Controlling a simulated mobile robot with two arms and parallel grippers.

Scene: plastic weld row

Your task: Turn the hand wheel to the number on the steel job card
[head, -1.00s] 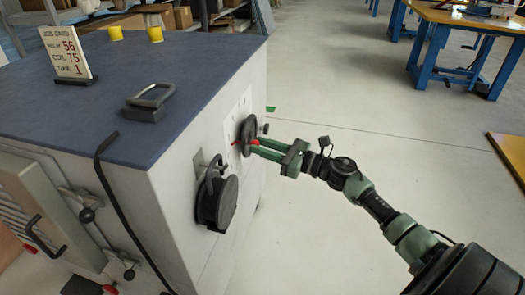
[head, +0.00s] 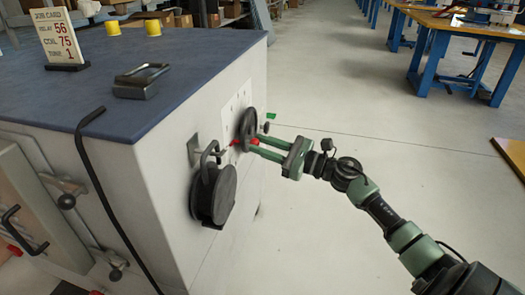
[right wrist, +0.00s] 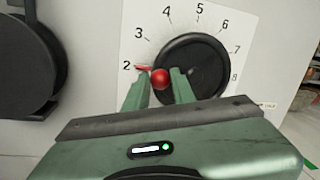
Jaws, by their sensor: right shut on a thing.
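The black hand wheel (head: 247,127) is on the cabinet's right side face. In the right wrist view the wheel (right wrist: 205,62) sits on a white number dial (right wrist: 150,20). Its red pointer (right wrist: 143,68) is at the 2. My right gripper (head: 268,147) is shut on the wheel's red knob (right wrist: 160,78), with one green finger on each side. The job card (head: 60,37) stands upright on the cabinet top at the far left. It shows 56, COIL 75 and TUNE 1; the top line's label is hard to read. My left gripper is not in view.
A black round reel (head: 212,195) on a bracket sticks out left of the wheel.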

